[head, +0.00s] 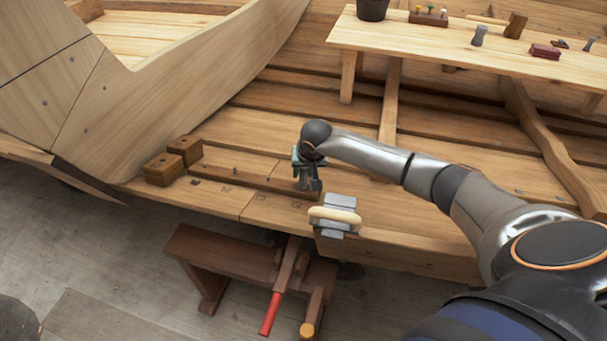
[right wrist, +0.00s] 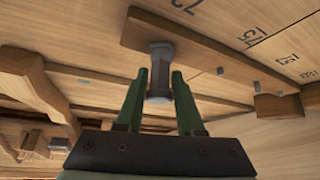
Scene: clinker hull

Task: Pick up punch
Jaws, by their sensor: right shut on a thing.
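The punch (right wrist: 160,72), a short grey metal piece with a wider head at each end, stands between the green fingers of my right gripper (right wrist: 160,80) in the right wrist view. The fingers are shut on it. In the head view my right gripper (head: 306,180) points down over the planking, beside a long wooden strip. The punch is hard to tell from the fingers there. One end of it appears close to the strip in the wrist view; I cannot tell whether they touch. My left gripper is not in view.
A grey plane-like tool with a pale wooden handle (head: 335,215) sits just right of the gripper, at the plank edge. Two wooden blocks (head: 164,169) lie left. A stool (head: 220,262) stands below with a red-handled tool (head: 270,314). A bench (head: 440,50) with several tools is behind.

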